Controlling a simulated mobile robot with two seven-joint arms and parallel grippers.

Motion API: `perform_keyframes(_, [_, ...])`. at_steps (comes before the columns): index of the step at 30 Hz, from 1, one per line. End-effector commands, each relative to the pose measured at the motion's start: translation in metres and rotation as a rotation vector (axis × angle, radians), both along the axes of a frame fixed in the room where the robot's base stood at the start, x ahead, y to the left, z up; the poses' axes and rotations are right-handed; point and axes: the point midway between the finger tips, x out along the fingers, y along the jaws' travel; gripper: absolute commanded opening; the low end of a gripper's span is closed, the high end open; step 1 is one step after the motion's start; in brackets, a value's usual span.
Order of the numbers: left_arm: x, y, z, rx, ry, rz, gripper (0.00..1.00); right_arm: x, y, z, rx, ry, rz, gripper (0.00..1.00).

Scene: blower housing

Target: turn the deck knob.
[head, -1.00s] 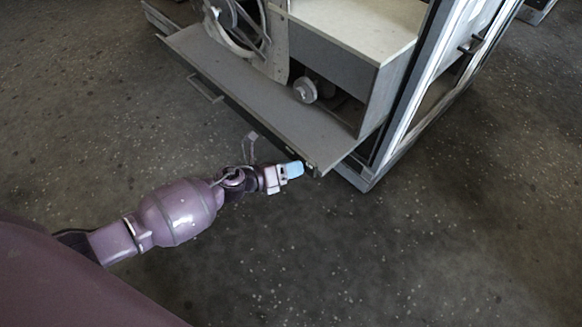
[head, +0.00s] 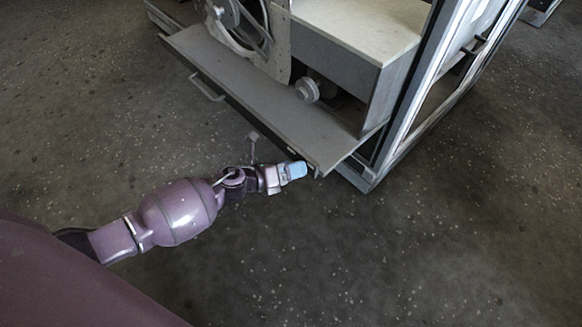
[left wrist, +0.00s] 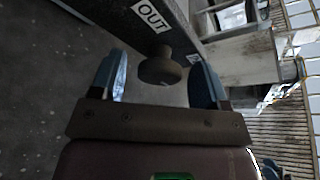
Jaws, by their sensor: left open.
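In the head view my left gripper (head: 299,170) is at the front right corner of the grey deck (head: 235,93); the knob at that corner is too small to make out there. My right gripper does not show.
A pale round piece (head: 307,89) sits on the deck, next to a large wheel (head: 240,20). A handle (head: 207,88) is on the deck's front edge. A metal frame (head: 400,130) rises at the right. The floor (head: 430,240) in front is clear.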

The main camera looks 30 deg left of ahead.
Motion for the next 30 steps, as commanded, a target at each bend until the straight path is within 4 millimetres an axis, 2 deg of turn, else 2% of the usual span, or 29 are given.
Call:
perform_keyframes(7, [-0.015,0.012,0.007,0.000,-0.001,0.001,0.69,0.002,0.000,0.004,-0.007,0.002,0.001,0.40])
perform_keyframes(21, [-0.072,0.054,0.027,0.000,-0.002,0.001,0.69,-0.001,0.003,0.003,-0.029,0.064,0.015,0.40])
perform_keyframes(30, [-0.084,0.062,0.029,-0.001,0.001,0.000,0.69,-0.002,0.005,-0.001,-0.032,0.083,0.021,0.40])
